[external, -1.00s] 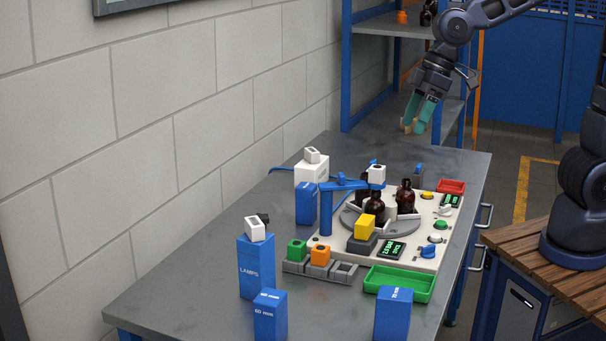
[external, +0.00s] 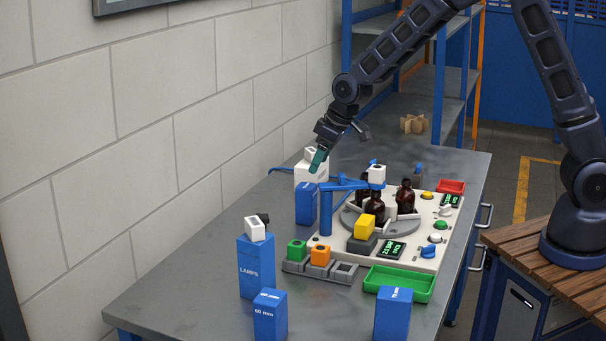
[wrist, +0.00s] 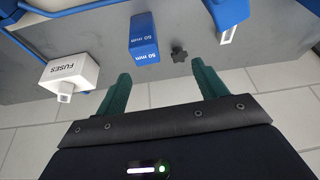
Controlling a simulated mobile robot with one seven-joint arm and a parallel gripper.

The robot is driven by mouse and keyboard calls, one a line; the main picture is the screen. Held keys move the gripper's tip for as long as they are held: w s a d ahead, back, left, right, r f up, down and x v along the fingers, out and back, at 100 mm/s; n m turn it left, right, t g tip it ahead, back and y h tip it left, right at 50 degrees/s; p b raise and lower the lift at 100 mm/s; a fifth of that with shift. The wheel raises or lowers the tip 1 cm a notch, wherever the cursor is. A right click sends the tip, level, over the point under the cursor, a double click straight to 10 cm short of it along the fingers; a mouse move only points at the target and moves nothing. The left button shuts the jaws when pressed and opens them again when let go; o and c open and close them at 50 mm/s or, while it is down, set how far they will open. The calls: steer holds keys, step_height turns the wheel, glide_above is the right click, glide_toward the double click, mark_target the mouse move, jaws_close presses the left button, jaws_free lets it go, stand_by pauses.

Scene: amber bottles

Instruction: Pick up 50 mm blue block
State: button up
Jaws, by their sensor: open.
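The 50 mm blue block (external: 306,203) stands upright on the grey table, in front of a white box in the external view. In the wrist view the block (wrist: 145,40) shows its "50 mm" labels and lies ahead of my fingers, a little left of the middle. My gripper (external: 318,162) is in the air above and behind the block, pointing down, near the top of the white box. In the wrist view my gripper (wrist: 160,77) has its two green fingers wide apart with nothing between them.
The white FUSES box (wrist: 70,74) is left of the block. A dark star knob (wrist: 179,56) is close on its right. The blue LAMPS box (external: 256,268) stands nearer the camera. A blue bracket (external: 326,208) and bottle turntable are to the right.

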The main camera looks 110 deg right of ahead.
mark_target(307, 185)
steer(key=shift+s+d+x, duration=0.25)
steer(key=shift+d+x, duration=0.2)
steer(key=shift+x, duration=1.75)
steer(key=shift+s+d+x, duration=0.3)
steer(key=shift+d+x, duration=0.1)
steer(key=shift+x, duration=1.8)
steer(key=shift+s+d+x, duration=0.25)
steer(key=shift+d+x, duration=0.2)
steer(key=shift+x, duration=1.75)
steer(key=shift+r, duration=0.1)
steer(key=shift+c, duration=0.2)
steer(key=c, duration=1.1)
steer(key=shift+c, duration=0.2)
